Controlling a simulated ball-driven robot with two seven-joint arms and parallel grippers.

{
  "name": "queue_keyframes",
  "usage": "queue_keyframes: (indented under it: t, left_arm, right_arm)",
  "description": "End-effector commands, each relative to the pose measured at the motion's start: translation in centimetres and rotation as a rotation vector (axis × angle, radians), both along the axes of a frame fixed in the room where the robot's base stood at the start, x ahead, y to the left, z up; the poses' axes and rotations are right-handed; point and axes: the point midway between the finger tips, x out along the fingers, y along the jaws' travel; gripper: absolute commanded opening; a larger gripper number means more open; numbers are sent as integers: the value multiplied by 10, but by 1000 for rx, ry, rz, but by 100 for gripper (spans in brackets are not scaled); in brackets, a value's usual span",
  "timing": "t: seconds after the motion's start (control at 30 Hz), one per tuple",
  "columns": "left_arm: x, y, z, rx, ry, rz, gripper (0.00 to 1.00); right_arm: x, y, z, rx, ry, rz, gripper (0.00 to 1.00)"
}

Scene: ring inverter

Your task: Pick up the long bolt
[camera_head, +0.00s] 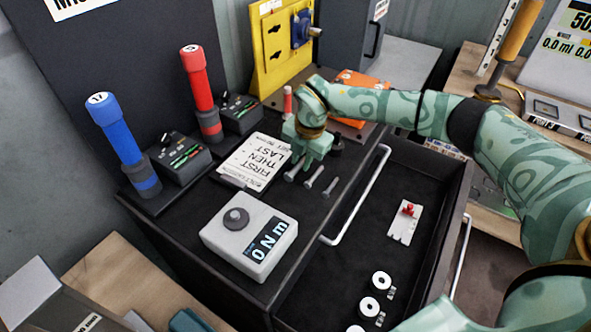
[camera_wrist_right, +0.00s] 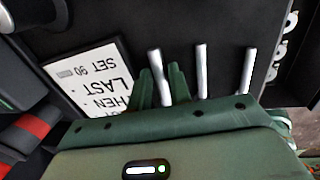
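Three grey bolts lie side by side on the black bench top, beside the white note card. The bolt nearest the card (camera_wrist_right: 157,65) lies between the fingers of my right gripper (camera_wrist_right: 160,82). The middle bolt (camera_wrist_right: 201,68) and the outer bolt (camera_wrist_right: 247,70) lie apart from the fingers. In the head view, my right gripper (camera_head: 310,152) points down over the bolts, its fingers apart; I cannot tell whether they touch the bolt. Its body hides the near ends in the wrist view, so I cannot compare full lengths. My left gripper is out of view.
The note card (camera_head: 253,163) and a grey torque display (camera_head: 250,238) stand left of the bolts. Blue (camera_head: 114,122) and red (camera_head: 199,78) tools stand upright behind. An open drawer (camera_head: 345,265) with white washers (camera_head: 381,280) and a handle (camera_head: 362,195) lies to the right.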

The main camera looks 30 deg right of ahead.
Motion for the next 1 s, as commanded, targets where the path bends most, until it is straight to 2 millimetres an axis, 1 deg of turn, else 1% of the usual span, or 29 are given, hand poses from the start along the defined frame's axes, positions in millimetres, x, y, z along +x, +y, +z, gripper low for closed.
queue_keyframes:
  t: [0.03,0.07,0.1,0.13,0.43,0.57,0.67,0.77,1.0]
  left_arm:
    - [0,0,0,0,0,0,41]
    - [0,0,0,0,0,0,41]
    - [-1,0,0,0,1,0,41]
    - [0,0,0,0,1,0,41]
    - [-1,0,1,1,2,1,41]
    - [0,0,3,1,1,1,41]
    - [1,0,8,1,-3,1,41]
    - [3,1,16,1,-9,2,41]
    - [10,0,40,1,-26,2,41]
  right_arm:
    - [0,0,0,0,0,0,20]
    - [0,0,0,0,0,0,14]
    - [0,0,1,0,0,0,3]
    - [0,0,1,0,0,0,0]
    - [0,0,2,0,0,0,0]
    - [0,0,9,0,-1,0,0]
    - [0,0,21,1,-3,0,0]
    - [0,-1,41,0,-4,-1,0]
    - [-46,-18,96,0,-4,-1,0]
